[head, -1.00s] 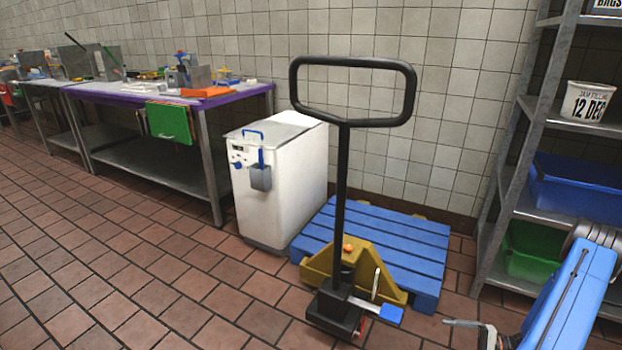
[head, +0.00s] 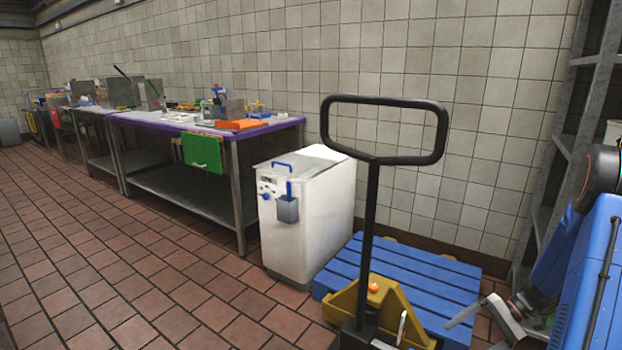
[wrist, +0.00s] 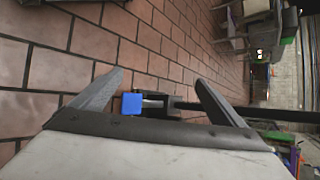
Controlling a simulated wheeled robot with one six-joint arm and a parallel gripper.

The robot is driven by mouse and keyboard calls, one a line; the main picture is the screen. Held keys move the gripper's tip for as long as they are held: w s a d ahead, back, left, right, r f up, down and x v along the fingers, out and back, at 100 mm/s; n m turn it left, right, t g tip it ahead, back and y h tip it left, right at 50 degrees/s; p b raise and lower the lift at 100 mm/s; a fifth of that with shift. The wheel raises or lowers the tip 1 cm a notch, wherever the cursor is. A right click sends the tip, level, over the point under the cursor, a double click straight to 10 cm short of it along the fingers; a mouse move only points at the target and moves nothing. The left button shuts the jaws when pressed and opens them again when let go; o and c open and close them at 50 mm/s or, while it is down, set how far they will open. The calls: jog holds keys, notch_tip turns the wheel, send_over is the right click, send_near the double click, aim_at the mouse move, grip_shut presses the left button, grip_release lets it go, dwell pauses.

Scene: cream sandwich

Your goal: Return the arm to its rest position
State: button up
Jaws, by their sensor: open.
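My gripper (wrist: 160,95) is open in the wrist view, with its two grey fingers spread apart and nothing between them but a view of the floor and the pallet truck beyond. In the head view my gripper (head: 482,318) shows at the lower right, just right of the yellow part of the pallet truck. My blue arm (head: 598,270) is folded along the right edge of the head view.
A yellow and black pallet truck (head: 372,205) stands by a blue pallet (head: 420,285). A white bin (head: 318,220) stands behind it. A purple-edged table (head: 215,131) and grey shelving (head: 560,140) line the wall. The tiled floor (head: 130,260) at left is clear.

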jog(key=s+a+r+n+t+h, duration=0.1)
jog(key=s+a+r+h, duration=0.2)
jog(key=s+a+r, duration=0.3)
jog(key=s+a+r+n+h, duration=0.2)
jog(key=s+a+r+h, duration=0.15)
jog(key=r, duration=0.55)
jog(key=s+a+r+n+t+h, duration=0.1)
jog(key=s+a+r+h, duration=0.2)
jog(key=s+a+r, duration=0.3)
jog(key=s+a+r+t+h, duration=0.1)
jog(key=s+r+t, duration=0.3)
jog(key=s, duration=0.3)
jog(key=shift+s+r+n, duration=0.2)
jog(key=shift+r+n, duration=0.2)
jog(key=shift+r, duration=0.15)
